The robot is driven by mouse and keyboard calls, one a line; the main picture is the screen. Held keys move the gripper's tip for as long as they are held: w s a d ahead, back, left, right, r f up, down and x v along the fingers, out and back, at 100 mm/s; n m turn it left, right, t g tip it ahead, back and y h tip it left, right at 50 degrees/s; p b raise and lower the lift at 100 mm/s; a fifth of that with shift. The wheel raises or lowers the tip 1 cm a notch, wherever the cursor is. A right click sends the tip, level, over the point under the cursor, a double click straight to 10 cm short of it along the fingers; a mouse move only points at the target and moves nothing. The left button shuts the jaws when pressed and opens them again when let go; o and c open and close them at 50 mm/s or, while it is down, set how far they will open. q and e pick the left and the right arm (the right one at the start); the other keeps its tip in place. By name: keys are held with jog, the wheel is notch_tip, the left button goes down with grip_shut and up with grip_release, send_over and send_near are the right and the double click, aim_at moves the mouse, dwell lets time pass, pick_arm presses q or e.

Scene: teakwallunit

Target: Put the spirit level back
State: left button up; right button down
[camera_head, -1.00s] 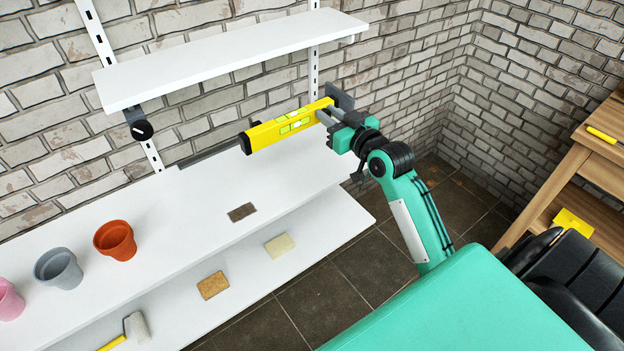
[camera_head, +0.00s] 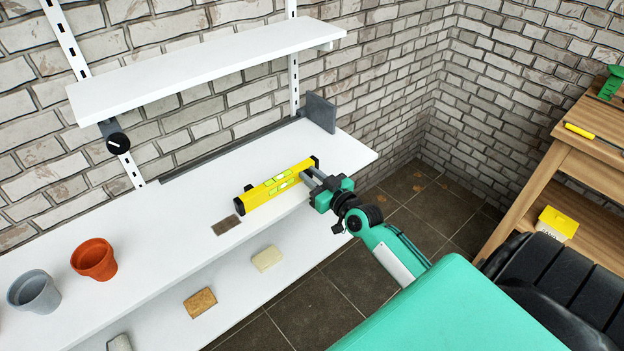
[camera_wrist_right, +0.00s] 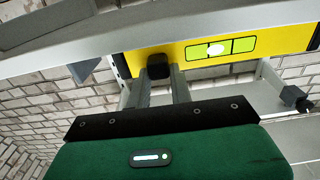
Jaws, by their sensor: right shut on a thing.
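The spirit level (camera_head: 275,188) is a yellow bar with black ends and green vials, over the front part of the white shelf (camera_head: 190,208). My right gripper (camera_head: 310,178) is shut on it near its right end. In the right wrist view the level (camera_wrist_right: 218,48) crosses the top right, with my right gripper's fingers (camera_wrist_right: 160,82) against it. I cannot tell whether the level touches the shelf. A dark grey rail (camera_head: 225,145) runs along the wall at the shelf's back, with a grey upright plate (camera_head: 321,113) at its right end. My left gripper is out of view.
A brown flat piece (camera_head: 227,225) lies beside the level's left end. An orange pot (camera_head: 94,260) and a grey pot (camera_head: 35,293) stand at left. An upper shelf (camera_head: 205,65) overhangs the back. The lower shelf holds sponge-like blocks (camera_head: 199,302). A wooden bench (camera_head: 565,160) stands at right.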

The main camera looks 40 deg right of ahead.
jog(key=shift+f, duration=0.3)
jog(key=c, duration=1.3)
grip_release()
jog(key=shift+o, duration=0.2)
